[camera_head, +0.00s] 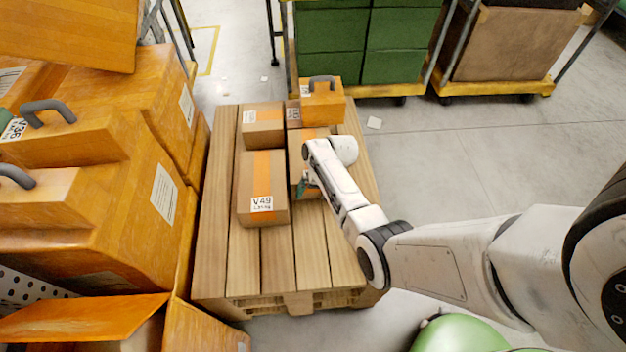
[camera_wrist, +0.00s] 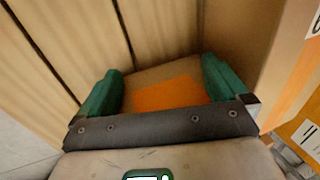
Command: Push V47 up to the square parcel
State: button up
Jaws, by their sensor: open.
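On the pallet, a cardboard box with an orange tape stripe (camera_head: 314,133) stands partly behind my arm. No V47 label is readable on it, so I cannot tell if it is V47. My gripper (camera_head: 304,186) is low at its near side, in the gap beside box V49 (camera_head: 263,187). In the wrist view my gripper (camera_wrist: 163,92) is open, its green fingers apart. A cardboard face with an orange stripe (camera_wrist: 168,95) shows between them; contact cannot be told. A squarish taped box (camera_head: 262,126) stands behind V49; whether it is the square parcel is unclear.
An orange handled case (camera_head: 322,101) sits at the pallet's back. The wooden pallet (camera_head: 244,263) has bare slats in front. Orange cases (camera_head: 105,190) crowd the left side. A trolley with green crates (camera_head: 333,45) stands behind.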

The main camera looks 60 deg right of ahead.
jog(key=shift+w+d, duration=0.1)
jog(key=shift+d, duration=0.05)
jog(key=shift+s+a+r+p, duration=0.15)
jog(key=shift+s+a+p, duration=0.4)
jog(key=shift+p, duration=0.2)
jog(key=shift+s+a+p, duration=0.4)
jog(key=shift+a+p, duration=0.2)
jog(key=shift+a, duration=0.05)
notch_tip(320, 180, up, 13)
jog(key=p, duration=1.2)
jog(key=shift+p, duration=0.3)
